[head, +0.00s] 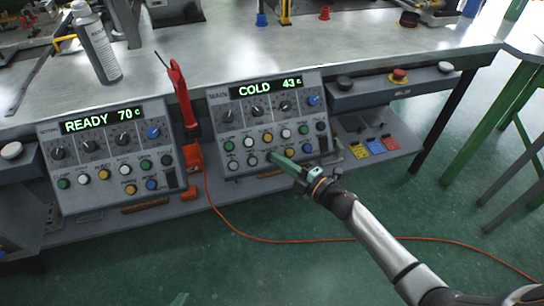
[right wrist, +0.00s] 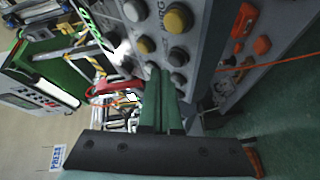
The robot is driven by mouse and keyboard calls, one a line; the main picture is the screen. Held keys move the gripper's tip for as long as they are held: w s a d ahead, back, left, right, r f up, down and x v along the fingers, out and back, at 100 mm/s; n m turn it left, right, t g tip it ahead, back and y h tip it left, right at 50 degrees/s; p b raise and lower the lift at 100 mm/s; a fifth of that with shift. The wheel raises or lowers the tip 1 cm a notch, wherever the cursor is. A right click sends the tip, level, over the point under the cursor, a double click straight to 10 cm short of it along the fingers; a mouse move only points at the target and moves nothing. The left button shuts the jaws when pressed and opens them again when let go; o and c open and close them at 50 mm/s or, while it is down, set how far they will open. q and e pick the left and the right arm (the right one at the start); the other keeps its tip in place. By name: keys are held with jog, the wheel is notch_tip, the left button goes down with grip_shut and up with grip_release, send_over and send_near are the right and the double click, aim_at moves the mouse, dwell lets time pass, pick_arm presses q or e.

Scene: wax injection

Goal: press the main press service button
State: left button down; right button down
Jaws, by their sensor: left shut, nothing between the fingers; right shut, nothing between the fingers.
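The main press panel (head: 240,113) is the right of two sloped grey control boxes; its display reads COLD 43 c. It has knobs above and two rows of coloured round buttons. The button labels are too small to read, so I cannot tell which is service. My right gripper (head: 273,157) is shut and empty, its green fingertips at the lower button row. In the right wrist view the gripper (right wrist: 160,70) points at the panel face (right wrist: 207,42), close to a grey button (right wrist: 178,57); contact is unclear.
A second panel (head: 102,119) reads READY 70 c at the left. A red-handled tool (head: 179,92) stands between the boxes. A spray can (head: 97,45) stands on the metal bench (head: 205,50). An orange cable (head: 320,240) crosses the green floor.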

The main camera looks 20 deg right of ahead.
jog(key=shift+w+f+b, duration=0.3)
jog(key=shift+b, duration=0.05)
